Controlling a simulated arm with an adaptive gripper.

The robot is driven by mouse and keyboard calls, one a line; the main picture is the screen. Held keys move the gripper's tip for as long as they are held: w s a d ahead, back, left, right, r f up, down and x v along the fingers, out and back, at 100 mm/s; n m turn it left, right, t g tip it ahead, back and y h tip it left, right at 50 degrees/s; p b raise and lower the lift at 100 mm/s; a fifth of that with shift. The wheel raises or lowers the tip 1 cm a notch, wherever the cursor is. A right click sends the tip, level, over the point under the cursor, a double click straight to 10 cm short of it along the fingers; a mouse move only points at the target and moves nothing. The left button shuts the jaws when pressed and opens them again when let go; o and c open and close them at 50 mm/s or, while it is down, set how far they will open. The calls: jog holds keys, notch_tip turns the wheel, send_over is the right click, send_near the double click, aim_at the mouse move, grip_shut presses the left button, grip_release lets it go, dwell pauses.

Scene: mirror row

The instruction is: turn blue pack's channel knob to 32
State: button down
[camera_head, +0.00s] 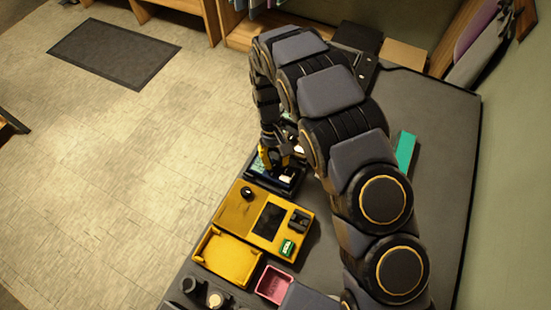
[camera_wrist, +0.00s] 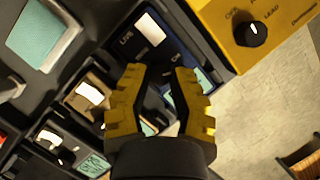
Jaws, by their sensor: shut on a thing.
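The blue pack (camera_head: 262,183) is a dark navy unit on the grey bench, just beyond the yellow pack. My gripper (camera_head: 271,158) reaches down onto it. A pale display shows partly behind the right finger; I cannot read any number.
The yellow pack (camera_head: 236,208) stands close beside, with its black knob (camera_wrist: 254,33). A yellow tray (camera_head: 228,258), a pink bin (camera_head: 273,284) and dark cups (camera_head: 190,284) are nearer. A teal block (camera_head: 405,150) lies right of my arm. More dark panels with switches (camera_wrist: 90,94) lie left.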

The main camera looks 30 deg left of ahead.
jog(key=shift+s+f, duration=0.1)
jog(key=shift+f, duration=0.05)
dwell(0.3)
jog(key=c, duration=0.8)
grip_release()
jog(key=v, duration=1.2)
jog(key=shift+w, duration=0.2)
jog(key=shift+d, duration=0.15)
